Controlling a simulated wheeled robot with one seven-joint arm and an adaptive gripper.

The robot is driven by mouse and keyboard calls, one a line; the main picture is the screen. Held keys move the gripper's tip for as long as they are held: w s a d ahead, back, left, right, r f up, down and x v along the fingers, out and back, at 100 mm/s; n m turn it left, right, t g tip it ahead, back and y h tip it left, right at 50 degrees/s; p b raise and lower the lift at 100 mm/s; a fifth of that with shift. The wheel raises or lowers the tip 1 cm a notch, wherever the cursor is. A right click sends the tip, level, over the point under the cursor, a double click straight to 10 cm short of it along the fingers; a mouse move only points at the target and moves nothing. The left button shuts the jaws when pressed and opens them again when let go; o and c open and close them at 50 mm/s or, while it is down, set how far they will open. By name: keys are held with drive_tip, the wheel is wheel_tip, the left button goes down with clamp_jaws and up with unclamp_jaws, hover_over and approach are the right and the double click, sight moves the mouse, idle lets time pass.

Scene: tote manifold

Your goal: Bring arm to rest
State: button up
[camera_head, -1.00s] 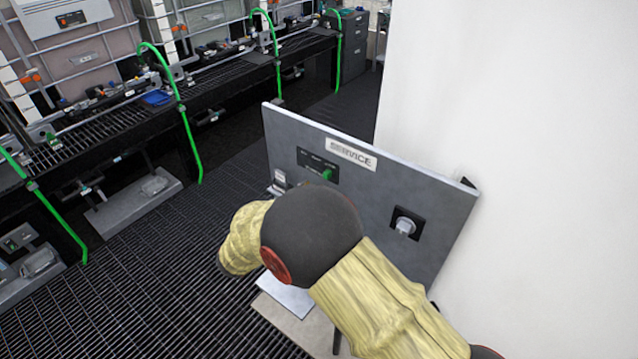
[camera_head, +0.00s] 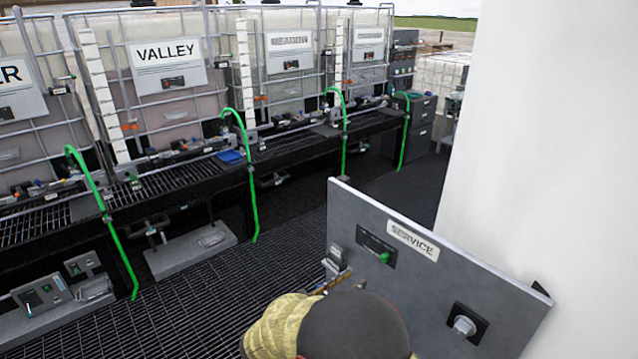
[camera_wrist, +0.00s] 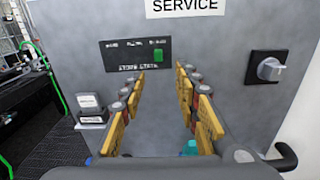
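My gripper (camera_wrist: 160,76) reaches forward in the wrist view, its two yellow-padded fingers apart with nothing seen between their tips. It faces the grey service panel (camera_wrist: 215,45), which also stands at the lower right in the head view (camera_head: 480,289). The panel carries a black plate with a green switch (camera_wrist: 158,55) and a grey rotary knob (camera_wrist: 268,69). In the head view, my arm's dark joint and yellow sleeve cover the bottom centre and hide most of my gripper.
A small labelled block (camera_wrist: 88,103) sits on a ledge left of the panel. Caged totes, one marked VALLEY (camera_head: 165,52), stand behind a black rack with green hoses (camera_head: 250,180). A white wall (camera_head: 560,120) closes the right.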

drive_tip(key=s+d+f+m+g+y+b, duration=0.1)
drive_tip(key=s+d+f+m+g+y, duration=0.15)
drive_tip(key=s+f+m+g, duration=0.4)
drive_tip(key=s+d+f+m+g+y+b, duration=0.1)
drive_tip(key=s+d+f+m+g+y, duration=0.2)
drive_tip(key=s, duration=0.7)
drive_tip(key=s+a+r+m+t+y+b, duration=0.25)
drive_tip(key=s+r+m+y+b, duration=0.25)
drive_tip(key=s+m+y+b, duration=0.5)
drive_tip(key=s+d+r+m, duration=0.1)
drive_tip(key=d+r+m+t, duration=0.1)
drive_tip(key=m, duration=0.1)
drive_tip(key=s+d+r+m+t+h, duration=0.1)
drive_tip(key=m, duration=0.1)
drive_tip(key=shift+s+d+r+m, duration=0.15)
drive_tip(key=shift+s+d+m, duration=0.1)
drive_tip(key=shift+s+d, duration=0.15)
